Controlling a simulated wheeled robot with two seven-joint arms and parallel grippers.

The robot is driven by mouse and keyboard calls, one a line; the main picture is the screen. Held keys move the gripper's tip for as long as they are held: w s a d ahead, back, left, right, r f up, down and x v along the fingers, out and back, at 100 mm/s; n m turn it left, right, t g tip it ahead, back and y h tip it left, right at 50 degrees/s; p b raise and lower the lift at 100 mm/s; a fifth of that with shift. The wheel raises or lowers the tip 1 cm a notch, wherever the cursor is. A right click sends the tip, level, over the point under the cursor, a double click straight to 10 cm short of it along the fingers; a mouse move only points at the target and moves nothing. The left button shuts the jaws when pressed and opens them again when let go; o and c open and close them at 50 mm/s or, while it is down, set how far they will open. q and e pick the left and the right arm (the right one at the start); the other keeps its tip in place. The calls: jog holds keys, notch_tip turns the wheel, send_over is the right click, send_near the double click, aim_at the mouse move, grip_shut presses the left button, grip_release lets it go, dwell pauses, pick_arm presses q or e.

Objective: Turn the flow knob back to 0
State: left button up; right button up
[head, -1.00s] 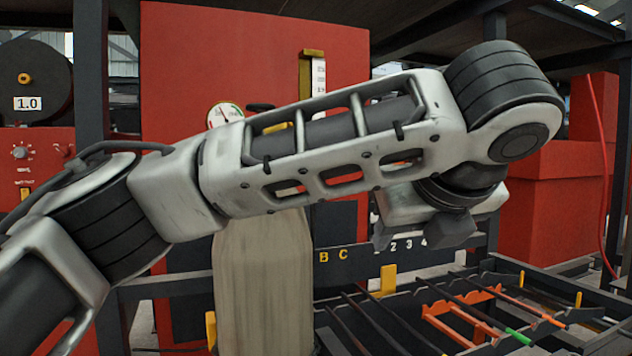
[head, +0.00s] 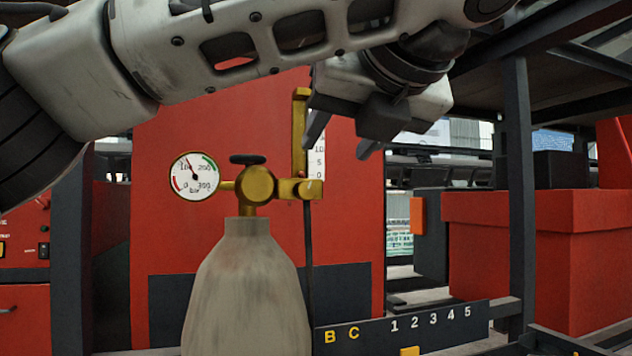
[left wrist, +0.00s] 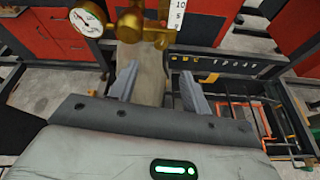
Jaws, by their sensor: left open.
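A pale gas cylinder (head: 247,290) stands upright with a brass regulator (head: 258,187) on top. A round gauge (head: 195,176) is at its left and a black handwheel (head: 248,159) above it. At its right, a brass fitting (head: 308,188) sits below a flow tube with a white scale (head: 317,165); I cannot tell clearly which part is the flow knob. My left gripper (head: 342,138) is open and empty, in front of the scale's upper part and partly covering it. In the left wrist view, its fingers (left wrist: 157,75) point toward the cylinder below the regulator (left wrist: 133,25). My right gripper is not in view.
A red cabinet (head: 225,115) stands behind the cylinder. A dark lettered and numbered rail (head: 400,328) runs at the lower right. Dark posts (head: 518,190) and a red box (head: 490,240) stand at the right. A rack with orange bars (left wrist: 240,108) shows in the left wrist view.

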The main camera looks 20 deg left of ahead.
aim_at(307, 188)
pick_arm(q)
jog(key=p+x, duration=0.2)
jog(key=x, duration=1)
jog(key=shift+w+f, duration=0.1)
jog(key=shift+f, duration=0.05)
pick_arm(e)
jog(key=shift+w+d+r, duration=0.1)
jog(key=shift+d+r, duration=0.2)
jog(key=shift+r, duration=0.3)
pick_arm(q)
jog(key=c, duration=1)
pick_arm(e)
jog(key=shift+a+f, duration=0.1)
